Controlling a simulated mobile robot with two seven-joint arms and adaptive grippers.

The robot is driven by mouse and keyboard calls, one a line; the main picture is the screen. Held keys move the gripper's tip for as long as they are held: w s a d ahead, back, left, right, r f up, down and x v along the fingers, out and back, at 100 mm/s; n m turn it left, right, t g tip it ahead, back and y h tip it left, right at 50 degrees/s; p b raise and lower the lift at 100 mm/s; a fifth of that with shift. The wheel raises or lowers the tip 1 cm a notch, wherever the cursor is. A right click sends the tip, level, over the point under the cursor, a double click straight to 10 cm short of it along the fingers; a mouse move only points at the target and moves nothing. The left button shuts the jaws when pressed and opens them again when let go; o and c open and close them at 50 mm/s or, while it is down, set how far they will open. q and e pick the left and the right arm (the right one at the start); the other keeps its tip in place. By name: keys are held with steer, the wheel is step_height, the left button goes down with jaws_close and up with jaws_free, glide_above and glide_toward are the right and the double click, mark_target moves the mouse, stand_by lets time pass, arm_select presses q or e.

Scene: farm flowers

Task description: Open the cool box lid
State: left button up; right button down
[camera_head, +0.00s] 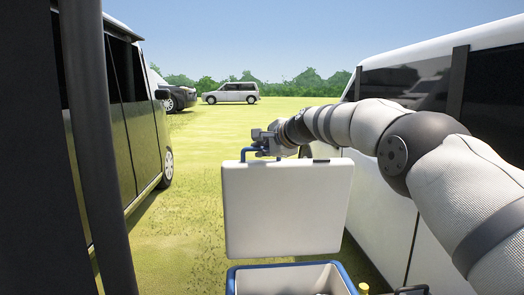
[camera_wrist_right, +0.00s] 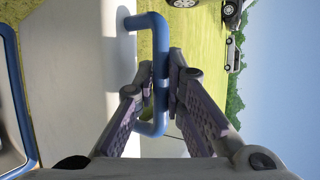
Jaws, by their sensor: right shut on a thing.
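The cool box (camera_head: 290,279) is white inside with a blue rim and shows at the bottom of the head view. Its white lid (camera_head: 285,210) stands upright above the box's far side, so the box is open. A blue handle (camera_wrist_right: 161,70) sticks out from the lid. My right gripper (camera_head: 268,142) is at the lid's top edge. In the right wrist view its fingers (camera_wrist_right: 161,92) are shut on the blue handle, one on each side. Part of the box's blue rim (camera_wrist_right: 14,90) shows at the left there. My left gripper is not in view.
A white van (camera_head: 440,100) stands close on the right, beside my right arm. A dark green vehicle (camera_head: 125,110) stands on the left. Open grass (camera_head: 200,190) lies between them. A white car (camera_head: 231,93) is far off.

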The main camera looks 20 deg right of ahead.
steer(key=shift+f, duration=0.2)
steer(key=c, duration=1.9)
jaws_free()
steer(key=shift+r, duration=0.15)
